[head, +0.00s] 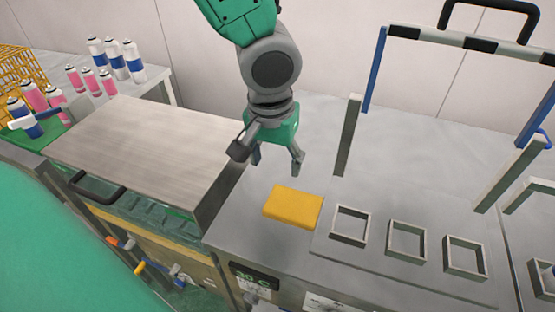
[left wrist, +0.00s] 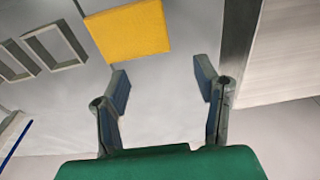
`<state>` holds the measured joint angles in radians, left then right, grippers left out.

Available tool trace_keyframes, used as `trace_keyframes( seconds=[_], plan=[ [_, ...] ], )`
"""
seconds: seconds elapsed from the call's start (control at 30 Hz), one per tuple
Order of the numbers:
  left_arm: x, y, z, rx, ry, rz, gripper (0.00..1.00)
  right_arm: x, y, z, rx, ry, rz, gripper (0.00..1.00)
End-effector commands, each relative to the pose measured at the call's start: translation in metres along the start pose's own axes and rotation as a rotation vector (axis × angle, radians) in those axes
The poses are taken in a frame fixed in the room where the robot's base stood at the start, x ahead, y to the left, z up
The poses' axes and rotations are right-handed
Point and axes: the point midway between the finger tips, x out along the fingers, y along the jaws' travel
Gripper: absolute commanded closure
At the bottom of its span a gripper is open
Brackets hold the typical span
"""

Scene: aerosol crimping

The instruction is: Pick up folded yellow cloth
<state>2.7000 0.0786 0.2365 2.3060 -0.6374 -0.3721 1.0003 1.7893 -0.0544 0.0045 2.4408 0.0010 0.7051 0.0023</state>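The folded yellow cloth (head: 293,207) lies flat on the grey metal worktop, left of the square frames. My left gripper (head: 276,163) hangs above the worktop behind the cloth, apart from it. In the left wrist view the gripper (left wrist: 163,90) has its two fingers spread with nothing between them. The cloth shows there too (left wrist: 128,32), beyond the fingertips and a little to the left. My right gripper is not clearly seen in either view.
A raised metal-topped box (head: 150,145) with a black handle stands left of the cloth. Square metal frames (head: 407,240) sit to its right. A blue-posted guard (head: 374,70) stands at the back right. Pink and blue cans (head: 117,58) stand far left. Worktop behind the cloth is clear.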

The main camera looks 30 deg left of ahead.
Motion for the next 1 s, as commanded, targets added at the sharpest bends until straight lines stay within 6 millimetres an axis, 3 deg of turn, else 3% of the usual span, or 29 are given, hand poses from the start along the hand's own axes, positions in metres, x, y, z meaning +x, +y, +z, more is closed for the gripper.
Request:
trace_keyframes(
  seconds=[0.3,0.43,0.8,1.0],
  plan=[
    [-0.001,0.001,0.000,0.000,0.001,0.000,0.20,0.000,0.000,0.000,0.000,0.000,0.000,1.00],
    [-0.010,0.001,-0.001,-0.001,0.005,0.002,0.20,-0.001,0.000,0.002,0.000,0.002,0.000,1.00],
    [-0.084,-0.001,-0.002,-0.001,0.005,0.005,0.20,-0.001,0.000,0.002,0.000,0.002,0.000,1.00],
    [-0.110,-0.002,-0.002,-0.001,-0.003,0.006,0.20,-0.001,0.000,0.001,0.000,0.002,0.000,1.00]
  ],
)
